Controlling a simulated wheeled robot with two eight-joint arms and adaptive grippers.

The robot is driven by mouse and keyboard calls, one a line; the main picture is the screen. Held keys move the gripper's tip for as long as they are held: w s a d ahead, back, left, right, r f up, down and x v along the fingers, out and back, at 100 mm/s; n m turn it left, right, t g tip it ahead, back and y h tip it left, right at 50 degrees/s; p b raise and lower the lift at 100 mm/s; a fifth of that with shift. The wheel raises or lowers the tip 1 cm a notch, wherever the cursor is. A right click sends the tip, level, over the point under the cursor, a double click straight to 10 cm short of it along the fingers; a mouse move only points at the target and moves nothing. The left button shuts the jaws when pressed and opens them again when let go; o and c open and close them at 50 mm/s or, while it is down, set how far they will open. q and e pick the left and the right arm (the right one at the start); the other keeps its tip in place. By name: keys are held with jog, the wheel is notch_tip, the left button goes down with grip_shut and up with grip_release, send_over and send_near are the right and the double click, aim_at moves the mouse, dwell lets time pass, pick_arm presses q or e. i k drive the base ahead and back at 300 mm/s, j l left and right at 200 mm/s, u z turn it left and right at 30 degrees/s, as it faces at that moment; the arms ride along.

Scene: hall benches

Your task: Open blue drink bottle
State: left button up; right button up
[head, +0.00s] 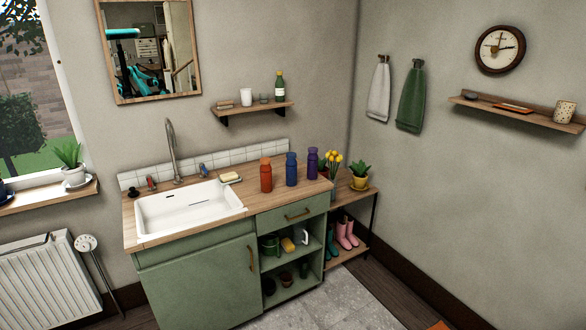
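The blue drink bottle (291,169) stands upright on the wooden counter (262,200) in the head view, with its top on. An orange-red bottle (266,175) stands to its left and a purple bottle (312,163) to its right, each apart from it. Neither of my grippers shows in the head view.
A white sink (190,208) fills the counter's left part, with a tall faucet (173,150) behind it. A sponge on a dish (230,178) lies near the orange-red bottle. Yellow flowers (332,162) and a potted plant (360,176) stand right. Grey tiled floor (340,300) lies clear in front.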

aim_at(291, 165)
jog(key=i+j+u, duration=0.15)
jog(key=i, duration=0.3)
jog(key=i+j+u, duration=0.15)
jog(key=i, duration=0.25)
